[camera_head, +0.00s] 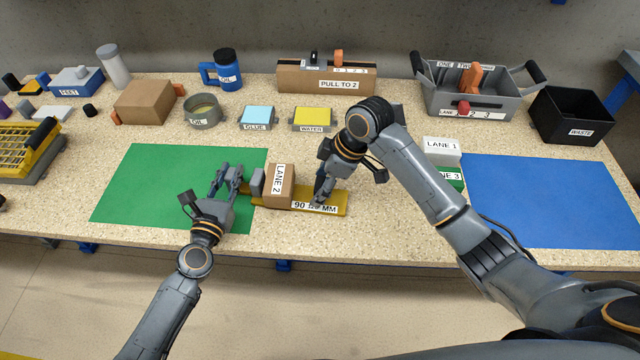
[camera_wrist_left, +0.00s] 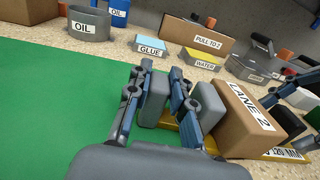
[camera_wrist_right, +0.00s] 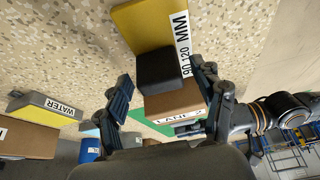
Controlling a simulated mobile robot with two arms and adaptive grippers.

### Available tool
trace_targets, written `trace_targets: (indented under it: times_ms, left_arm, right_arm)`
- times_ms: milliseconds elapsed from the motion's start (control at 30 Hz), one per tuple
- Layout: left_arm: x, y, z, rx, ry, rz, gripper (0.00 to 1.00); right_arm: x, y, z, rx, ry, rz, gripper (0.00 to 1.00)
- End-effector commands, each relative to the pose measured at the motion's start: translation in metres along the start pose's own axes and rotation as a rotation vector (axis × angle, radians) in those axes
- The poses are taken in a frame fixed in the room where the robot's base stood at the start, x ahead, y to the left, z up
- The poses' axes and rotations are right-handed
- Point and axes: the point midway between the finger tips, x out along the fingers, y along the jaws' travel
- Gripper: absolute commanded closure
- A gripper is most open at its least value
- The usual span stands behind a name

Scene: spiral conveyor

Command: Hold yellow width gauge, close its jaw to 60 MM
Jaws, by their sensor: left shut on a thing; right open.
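The yellow width gauge (camera_head: 335,204) lies near the table's front edge, partly on the green mat. Its label reads 90 and 120 MM; other marks are hidden. A brown LANE 2 box (camera_head: 280,185) sits on it beside a grey jaw block (camera_head: 257,183). My left gripper (camera_head: 229,178) is shut at the gauge's left end; its fingers (camera_wrist_left: 160,90) partly hide the grip. My right gripper (camera_head: 324,180) is open over the bar, right of the box. In the right wrist view, its fingers (camera_wrist_right: 163,85) stand around a dark jaw block (camera_wrist_right: 158,68), contact unclear.
The green mat (camera_head: 140,185) is left and the blue mat (camera_head: 545,200) right. LANE 1 (camera_head: 441,147) and LANE 3 blocks stand right of my right gripper. GLUE (camera_head: 257,115) and WATER (camera_head: 312,117) boxes stand behind. The blue mat is clear.

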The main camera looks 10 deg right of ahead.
Motion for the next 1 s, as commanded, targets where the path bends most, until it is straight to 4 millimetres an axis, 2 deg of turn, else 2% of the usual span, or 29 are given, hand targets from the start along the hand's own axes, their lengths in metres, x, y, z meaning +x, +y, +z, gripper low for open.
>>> trace_targets:
  times_ms: [33, 367, 467, 700, 733, 867, 1000]
  left_arm:
    - [-0.002, 0.0, -0.006, 0.0, 0.011, -0.001, 1.0]
    - [-0.002, 0.0, -0.006, 0.0, 0.011, -0.001, 1.0]
    - [-0.002, 0.0, -0.006, 0.0, 0.011, -0.001, 1.0]
    - [-0.002, 0.0, -0.006, 0.0, 0.011, -0.001, 1.0]
    - [-0.002, 0.0, -0.006, 0.0, 0.011, -0.001, 1.0]
    - [-0.002, 0.0, -0.006, 0.0, 0.01, -0.001, 1.0]
    - [-0.002, 0.0, -0.006, 0.0, 0.01, -0.001, 1.0]
  right_arm:
    - [0.004, -0.001, 0.0, 0.0, 0.0, -0.002, 0.32]
    - [0.008, 0.0, 0.0, 0.001, -0.001, 0.0, 0.32]
    - [0.008, 0.0, 0.0, 0.001, -0.001, 0.0, 0.48]
    - [0.008, 0.0, 0.001, 0.001, -0.001, 0.0, 0.97]
    - [0.008, 0.0, 0.001, 0.001, -0.001, 0.001, 1.0]
    - [0.008, 0.0, -0.001, 0.001, -0.001, 0.001, 1.0]
    - [0.014, 0.001, -0.015, -0.001, 0.001, 0.001, 1.0]
